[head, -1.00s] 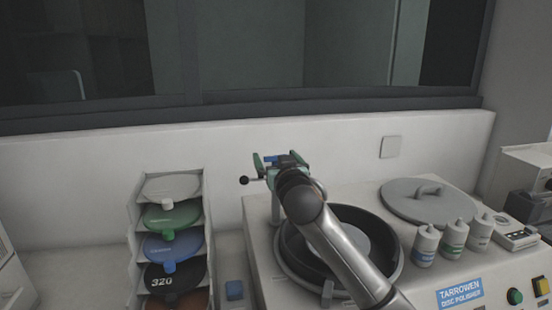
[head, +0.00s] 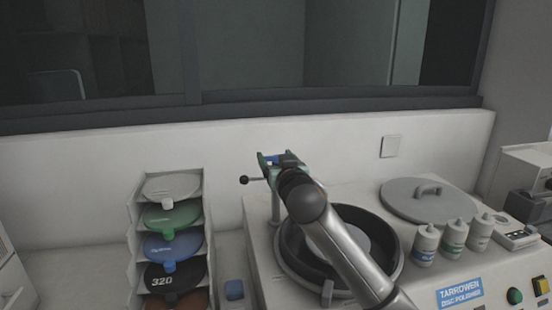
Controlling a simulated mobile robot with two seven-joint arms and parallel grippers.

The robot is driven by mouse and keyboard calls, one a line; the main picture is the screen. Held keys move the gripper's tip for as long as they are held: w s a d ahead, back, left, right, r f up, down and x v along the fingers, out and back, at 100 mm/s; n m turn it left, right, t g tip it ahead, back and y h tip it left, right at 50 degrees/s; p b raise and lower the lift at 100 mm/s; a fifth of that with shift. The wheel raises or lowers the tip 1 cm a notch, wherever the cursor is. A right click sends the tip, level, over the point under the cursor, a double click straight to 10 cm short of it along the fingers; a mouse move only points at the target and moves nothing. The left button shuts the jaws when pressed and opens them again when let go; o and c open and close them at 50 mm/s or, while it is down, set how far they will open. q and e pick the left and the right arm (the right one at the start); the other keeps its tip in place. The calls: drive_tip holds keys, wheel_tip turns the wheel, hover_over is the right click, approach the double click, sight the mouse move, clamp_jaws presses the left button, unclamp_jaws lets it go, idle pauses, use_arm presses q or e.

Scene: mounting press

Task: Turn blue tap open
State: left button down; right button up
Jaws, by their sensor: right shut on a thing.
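My right gripper (head: 276,160) is at the top of a post at the back left of the disc polisher (head: 255,215). Its green-edged fingers are shut on the blue tap (head: 273,159), of which only a small blue part shows between them. A thin lever with a black ball end (head: 244,180) sticks out to the left just below the fingers. My own wrist hides the rest of the tap and much of the post. My left gripper is not in view.
The polisher's dark round bowl (head: 390,245) lies under my right arm. A grey lid (head: 428,200), several small bottles (head: 425,245) and a small device (head: 517,235) stand to the right. A rack of coloured discs (head: 172,218) stands at the left. A wall is close behind.

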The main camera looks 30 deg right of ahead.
drive_tip(key=shift+y, duration=0.3)
drive_tip(key=shift+n+y, duration=1.25)
drive_tip(key=shift+y, duration=0.55)
drive_tip(key=shift+n+y, duration=1.25)
drive_tip(key=shift+y, duration=0.55)
drive_tip(key=shift+n+y, duration=0.4)
drive_tip(key=shift+y, duration=0.2)
drive_tip(key=o, duration=1.3)
drive_tip(key=shift+s, duration=0.1)
drive_tip(key=shift+s+d+f, duration=0.15)
drive_tip(key=shift+s, duration=0.15)
drive_tip(key=b+v, duration=0.5)
drive_tip(key=v, duration=0.6)
drive_tip(key=shift+s+r, duration=0.3)
drive_tip(key=shift+s, duration=0.05)
